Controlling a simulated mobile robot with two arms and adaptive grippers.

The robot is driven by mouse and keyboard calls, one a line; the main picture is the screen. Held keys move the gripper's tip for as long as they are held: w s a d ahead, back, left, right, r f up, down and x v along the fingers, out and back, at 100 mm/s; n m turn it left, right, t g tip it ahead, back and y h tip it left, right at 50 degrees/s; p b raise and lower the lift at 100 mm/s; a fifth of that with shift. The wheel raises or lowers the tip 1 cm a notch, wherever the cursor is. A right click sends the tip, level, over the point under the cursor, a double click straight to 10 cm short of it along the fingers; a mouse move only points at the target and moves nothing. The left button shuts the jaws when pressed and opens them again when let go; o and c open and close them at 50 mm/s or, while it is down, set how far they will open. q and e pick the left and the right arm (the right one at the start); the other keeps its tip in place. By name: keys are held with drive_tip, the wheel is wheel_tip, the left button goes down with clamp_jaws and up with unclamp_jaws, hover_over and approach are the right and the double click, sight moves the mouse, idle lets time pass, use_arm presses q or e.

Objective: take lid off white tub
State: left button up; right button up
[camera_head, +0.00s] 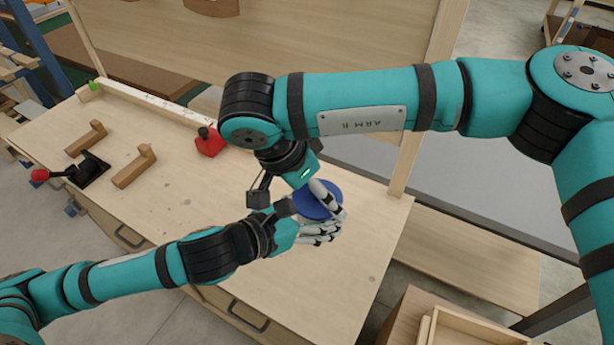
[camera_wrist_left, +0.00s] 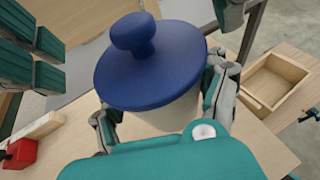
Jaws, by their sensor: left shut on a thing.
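The white tub (camera_wrist_left: 165,117) stands under its blue lid (camera_wrist_left: 152,68) in the left wrist view. The lid is a wide disc with a round knob and sits on the tub. In the head view the blue lid (camera_head: 316,201) shows near the right end of the bench, with most of the tub hidden. My left gripper (camera_head: 318,236) is shut on the tub, with fingers on both sides of its body below the lid. My right gripper (camera_head: 328,196) is over the lid in the head view. Whether it touches the lid or is open cannot be told.
The wooden bench (camera_head: 190,205) has free room left of the tub. A red block (camera_head: 209,142) stands near its back edge. Wooden pieces (camera_head: 134,167) and a black clamp with a red knob (camera_head: 40,175) are at the left. A wooden tray (camera_head: 470,330) is at lower right.

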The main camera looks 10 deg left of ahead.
drive_tip(key=shift+f, duration=0.1)
drive_tip(key=c, duration=1.3)
drive_tip(key=shift+w+r, duration=0.1)
drive_tip(key=shift+r, duration=0.15)
drive_tip(key=shift+r, duration=0.85)
drive_tip(key=shift+r, duration=2.05)
